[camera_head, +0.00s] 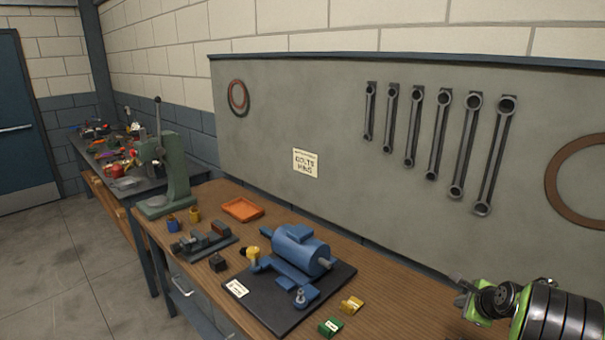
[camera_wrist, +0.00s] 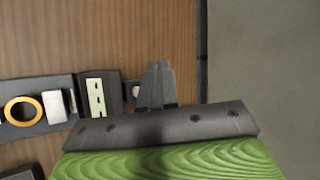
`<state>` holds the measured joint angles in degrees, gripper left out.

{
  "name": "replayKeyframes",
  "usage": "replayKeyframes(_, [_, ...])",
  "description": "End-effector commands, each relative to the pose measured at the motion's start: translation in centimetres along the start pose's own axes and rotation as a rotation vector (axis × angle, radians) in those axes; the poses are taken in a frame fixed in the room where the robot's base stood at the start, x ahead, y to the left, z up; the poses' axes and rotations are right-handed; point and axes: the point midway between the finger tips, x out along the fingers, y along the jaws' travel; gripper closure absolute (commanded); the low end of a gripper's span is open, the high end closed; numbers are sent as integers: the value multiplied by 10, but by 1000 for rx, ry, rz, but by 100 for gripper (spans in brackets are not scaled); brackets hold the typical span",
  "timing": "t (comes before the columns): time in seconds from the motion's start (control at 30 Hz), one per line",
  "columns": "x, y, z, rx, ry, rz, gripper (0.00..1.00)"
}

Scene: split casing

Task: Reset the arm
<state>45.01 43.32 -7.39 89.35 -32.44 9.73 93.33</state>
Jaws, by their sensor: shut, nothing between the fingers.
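My arm reaches in at the lower right of the head view. My gripper (camera_head: 466,299) hangs above the right part of the wooden workbench (camera_head: 400,311), in front of the grey wall panel. In the wrist view, my gripper's fingers (camera_wrist: 157,82) are together with nothing between them. Below them are bare brown wood and the edge of a dark strip of parts. In that view, a yellow ring (camera_wrist: 24,109), a silver-and-dark block (camera_wrist: 58,105) and a dark block with a pale slotted face (camera_wrist: 97,97) lie left of the fingers.
A blue motor-like casing (camera_head: 299,250) sits on a black mat (camera_head: 272,309). Green (camera_head: 330,327) and yellow (camera_head: 351,305) blocks, an orange tray (camera_head: 242,209) and a green press (camera_head: 175,172) are on the bench. Several wrenches (camera_head: 438,135) hang on the panel (camera_head: 300,105).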

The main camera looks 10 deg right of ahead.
Motion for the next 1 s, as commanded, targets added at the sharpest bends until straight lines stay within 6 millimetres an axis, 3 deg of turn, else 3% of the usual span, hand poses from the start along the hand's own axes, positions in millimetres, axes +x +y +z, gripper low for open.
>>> replayKeyframes(0.03, [-22,-4,36,-125,-8,13,100])
replayKeyframes(0.2, [-94,19,127,-561,-28,84,100])
replayKeyframes(0.3, [-140,45,169,-814,-48,118,100])
replayKeyframes(0.43, [-199,90,207,-1141,-84,155,100])
replayKeyframes(0.57, [-254,144,224,-1461,-126,185,100])
replayKeyframes(0.7, [-303,204,219,-1792,-178,207,100])
replayKeyframes(0.83, [-330,247,203,-2029,-220,219,100])
replayKeyframes(1.0, [-340,268,191,-2151,-245,227,100])
